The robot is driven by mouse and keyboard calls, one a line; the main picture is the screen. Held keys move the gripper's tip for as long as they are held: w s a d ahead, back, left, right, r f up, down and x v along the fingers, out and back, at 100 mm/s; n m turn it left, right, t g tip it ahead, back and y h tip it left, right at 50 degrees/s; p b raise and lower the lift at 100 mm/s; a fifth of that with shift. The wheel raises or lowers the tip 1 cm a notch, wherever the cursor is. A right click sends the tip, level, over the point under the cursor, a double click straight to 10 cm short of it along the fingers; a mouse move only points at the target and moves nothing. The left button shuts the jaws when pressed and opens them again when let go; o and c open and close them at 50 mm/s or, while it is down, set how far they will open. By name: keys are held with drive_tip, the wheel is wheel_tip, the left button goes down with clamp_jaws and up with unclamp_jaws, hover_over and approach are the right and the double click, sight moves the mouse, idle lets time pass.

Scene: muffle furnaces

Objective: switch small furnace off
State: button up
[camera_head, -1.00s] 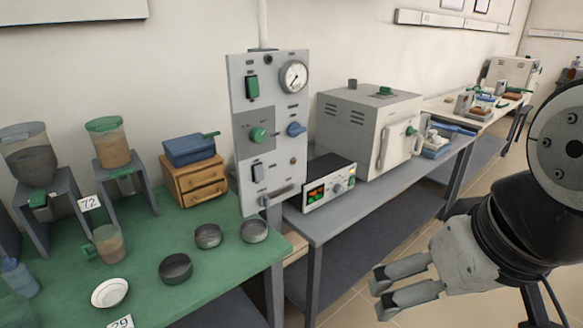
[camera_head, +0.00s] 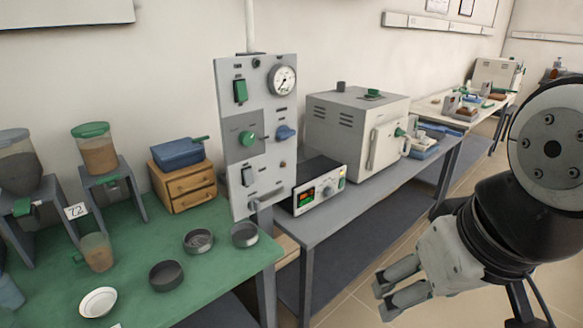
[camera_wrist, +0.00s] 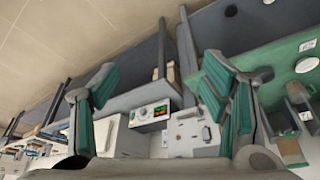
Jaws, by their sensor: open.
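A pale box furnace (camera_head: 345,128) with a front door and a green knob stands on the grey bench. A control box (camera_head: 318,188) with a lit display and knobs sits in front of it, to its left; the box also shows in the wrist view (camera_wrist: 150,113). A second pale furnace (camera_head: 494,72) stands far off at the back right. I cannot tell which furnace is the small one. My gripper (camera_head: 382,299) is open and empty, in front of the grey bench and apart from everything. In the wrist view its green-padded fingers (camera_wrist: 158,78) are spread wide.
A tall grey panel (camera_head: 228,135) with a gauge, switches and knobs stands left of the control box. The green table (camera_head: 215,278) at left holds dishes, hoppers and a wooden drawer box (camera_head: 184,187). Bare floor (camera_head: 352,305) lies before the grey bench.

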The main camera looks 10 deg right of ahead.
clamp_jaws()
idle(1.2)
